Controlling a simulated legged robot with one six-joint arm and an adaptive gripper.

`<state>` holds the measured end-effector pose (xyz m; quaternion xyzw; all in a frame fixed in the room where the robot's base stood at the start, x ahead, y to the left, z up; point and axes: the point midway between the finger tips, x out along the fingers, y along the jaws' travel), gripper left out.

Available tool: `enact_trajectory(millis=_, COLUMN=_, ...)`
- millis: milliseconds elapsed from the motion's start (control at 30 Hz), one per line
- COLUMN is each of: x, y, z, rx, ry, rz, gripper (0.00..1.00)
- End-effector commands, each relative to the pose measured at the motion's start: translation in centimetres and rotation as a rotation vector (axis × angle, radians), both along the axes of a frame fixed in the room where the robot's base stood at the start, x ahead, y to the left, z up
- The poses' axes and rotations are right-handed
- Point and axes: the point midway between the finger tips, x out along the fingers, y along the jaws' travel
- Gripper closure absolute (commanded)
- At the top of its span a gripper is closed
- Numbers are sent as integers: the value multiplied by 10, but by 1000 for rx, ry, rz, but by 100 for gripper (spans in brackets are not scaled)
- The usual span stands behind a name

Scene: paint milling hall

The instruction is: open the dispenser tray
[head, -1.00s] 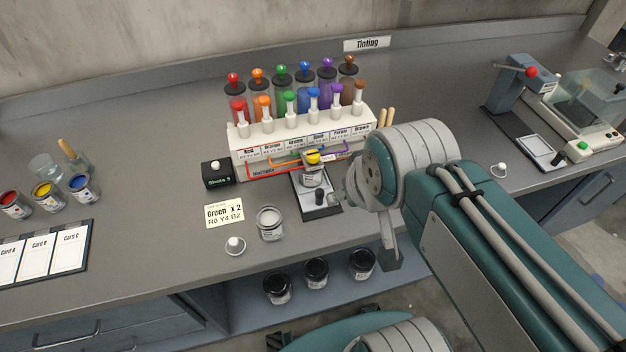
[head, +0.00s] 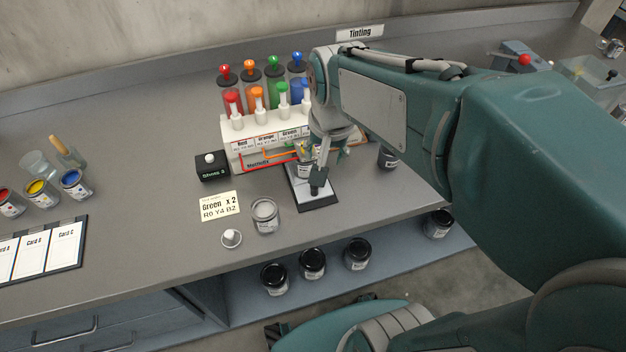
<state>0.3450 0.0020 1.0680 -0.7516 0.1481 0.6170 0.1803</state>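The dispenser (head: 236,150) is a white rack at the back of the counter, with colour-topped pumps and bottles; my arm hides its right part. The dispenser tray (head: 325,205), a pale plate with a dark rim, sticks out in front of it. A dark upright knob (head: 318,190) stands on the tray's front part. A small labelled jar (head: 303,170) stands behind the knob, partly hidden. My gripper (head: 321,172) points down just above the knob, beside the jar. Its fingers are small and overlap the knob, so contact and opening cannot be made out.
A "Green x 2" card (head: 220,206), an open jar (head: 265,215) and a white knob (head: 231,238) lie left of the tray. A black "Sheet 2" box (head: 212,167) is beside the dispenser. A dark jar (head: 388,157) stands right. Several black-lidded jars are on the shelf below.

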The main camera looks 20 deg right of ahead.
Motion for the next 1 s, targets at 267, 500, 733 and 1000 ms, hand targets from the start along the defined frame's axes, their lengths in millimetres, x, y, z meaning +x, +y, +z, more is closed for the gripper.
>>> enact_trajectory(millis=267, x=48, y=1, z=-47, rx=28, ry=158, rz=-243, gripper=35)
enact_trajectory(millis=500, x=60, y=1, z=-63, rx=30, ry=197, rz=-316, gripper=35)
enact_trajectory(millis=733, x=58, y=1, z=-95, rx=29, ry=202, rz=-315, gripper=35)
enact_trajectory(millis=1000, x=58, y=1, z=-143, rx=30, ry=199, rz=-314, gripper=35)
